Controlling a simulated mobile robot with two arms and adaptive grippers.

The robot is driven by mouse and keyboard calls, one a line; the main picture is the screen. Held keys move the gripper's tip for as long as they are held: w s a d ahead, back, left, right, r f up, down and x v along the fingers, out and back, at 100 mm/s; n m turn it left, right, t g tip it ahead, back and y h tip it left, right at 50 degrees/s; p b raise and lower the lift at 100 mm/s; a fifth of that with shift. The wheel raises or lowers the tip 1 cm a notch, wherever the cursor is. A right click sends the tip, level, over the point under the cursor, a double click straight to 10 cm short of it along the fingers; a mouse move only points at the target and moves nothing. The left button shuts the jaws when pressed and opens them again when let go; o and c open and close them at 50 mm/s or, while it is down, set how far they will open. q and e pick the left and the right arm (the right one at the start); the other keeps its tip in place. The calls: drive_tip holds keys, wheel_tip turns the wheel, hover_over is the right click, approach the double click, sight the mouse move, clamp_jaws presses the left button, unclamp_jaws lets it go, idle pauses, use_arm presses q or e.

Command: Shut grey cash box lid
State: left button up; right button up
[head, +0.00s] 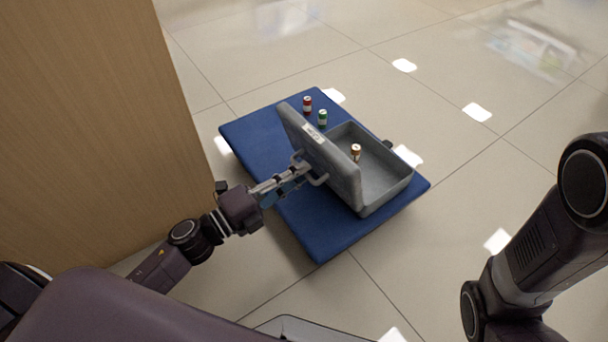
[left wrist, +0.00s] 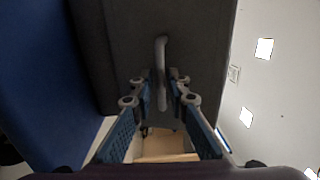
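The grey cash box (head: 385,172) sits on a blue surface with its lid (head: 328,160) raised to a steep angle. The lid carries a pale label and a bar handle (head: 319,180) on its outer face. My left gripper (head: 301,168) is at the handle, on the lid's outer side. In the left wrist view the lid (left wrist: 200,45) fills the middle, and the handle (left wrist: 161,70) stands between the spread fingertips of my left gripper (left wrist: 160,85), with gaps on both sides. My right arm shows at the right; its gripper is out of view.
A small orange-and-white roll (head: 356,152) stands inside the box. A red one (head: 307,104) and a green one (head: 322,117) stand behind the lid on the blue surface (head: 255,136). A wooden panel (head: 90,120) rises at left. Tiled floor surrounds the rest.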

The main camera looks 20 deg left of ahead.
use_arm(q)
drive_tip(key=shift+x, duration=0.75)
drive_tip(key=shift+c, duration=0.3)
clamp_jaws()
